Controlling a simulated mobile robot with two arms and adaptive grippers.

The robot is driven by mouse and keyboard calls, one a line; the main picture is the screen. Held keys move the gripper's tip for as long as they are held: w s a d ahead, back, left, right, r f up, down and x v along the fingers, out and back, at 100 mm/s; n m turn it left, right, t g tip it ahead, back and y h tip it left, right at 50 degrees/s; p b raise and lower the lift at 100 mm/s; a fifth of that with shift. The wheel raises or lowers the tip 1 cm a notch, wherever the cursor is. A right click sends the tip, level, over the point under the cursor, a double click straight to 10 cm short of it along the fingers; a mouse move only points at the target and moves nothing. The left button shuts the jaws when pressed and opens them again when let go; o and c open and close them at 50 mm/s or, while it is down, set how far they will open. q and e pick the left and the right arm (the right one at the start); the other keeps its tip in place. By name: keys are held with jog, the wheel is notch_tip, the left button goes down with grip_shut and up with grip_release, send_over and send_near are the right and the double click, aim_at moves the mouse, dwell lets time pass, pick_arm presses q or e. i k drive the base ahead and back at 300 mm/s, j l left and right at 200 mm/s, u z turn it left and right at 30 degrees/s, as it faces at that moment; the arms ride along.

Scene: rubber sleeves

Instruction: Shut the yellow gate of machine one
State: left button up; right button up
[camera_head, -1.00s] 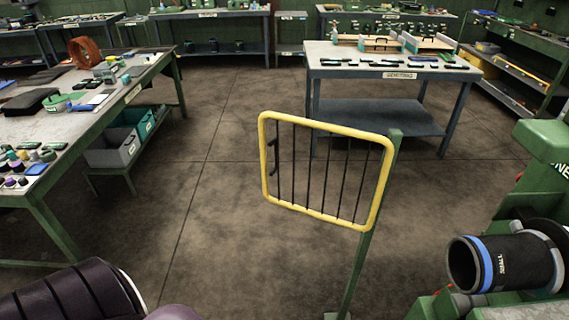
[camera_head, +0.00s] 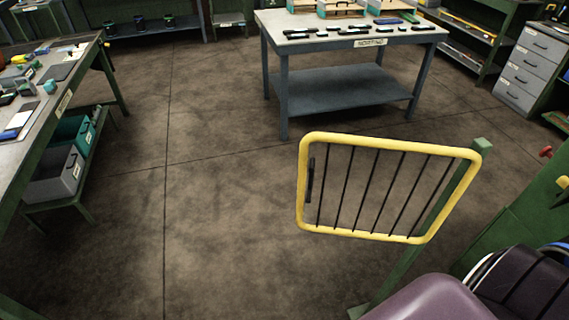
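The yellow gate (camera_head: 390,142) is a yellow tube frame with thin black bars and a black handle (camera_head: 311,180) on its left side. It hangs from a green post (camera_head: 481,147) at its right edge and swings out to the left over open floor. Part of a green machine (camera_head: 520,220) shows at the right edge, and I cannot read a number on it. Dark purple parts of my own arm show at the bottom right, apart from the gate in the picture. Neither gripper is in view.
A sorting table (camera_head: 345,40) stands behind the gate. A workbench (camera_head: 60,85) with grey and teal bins (camera_head: 55,175) below it runs along the left. Grey drawers (camera_head: 527,65) stand at the far right. The floor (camera_head: 220,220) left of the gate is clear.

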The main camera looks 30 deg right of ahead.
aim_at(475, 158)
jog(key=i+j+u, duration=0.2)
jog(key=i, duration=0.15)
jog(key=i+u, duration=0.2)
jog(key=i, duration=0.2)
jog(key=i+z, duration=0.3)
jog(key=z, duration=0.15)
jog(key=i+j+z, duration=0.1)
jog(key=i+z, duration=0.15)
jog(key=z, duration=0.15)
jog(key=i+j+z, duration=0.2)
jog(key=z, duration=0.25)
jog(key=i+z, duration=0.15)
jog(key=z, duration=0.25)
jog(key=i+z, duration=0.15)
jog(key=z, duration=0.25)
jog(key=i+j+z, duration=0.1)
jog(key=z, duration=0.3)
jog(key=i+j+z, duration=0.15)
jog(key=z, duration=0.25)
jog(key=j+z, duration=0.2)
jog(key=z, duration=0.2)
jog(key=i+j+z, duration=0.1)
jog(key=z, duration=0.4)
jog(key=i+j+z, duration=0.25)
jog(key=z, duration=0.2)
jog(key=i+j+z, duration=0.1)
jog(key=z, duration=0.4)
jog(key=j+z, duration=0.45)
jog(key=i+l, duration=0.05)
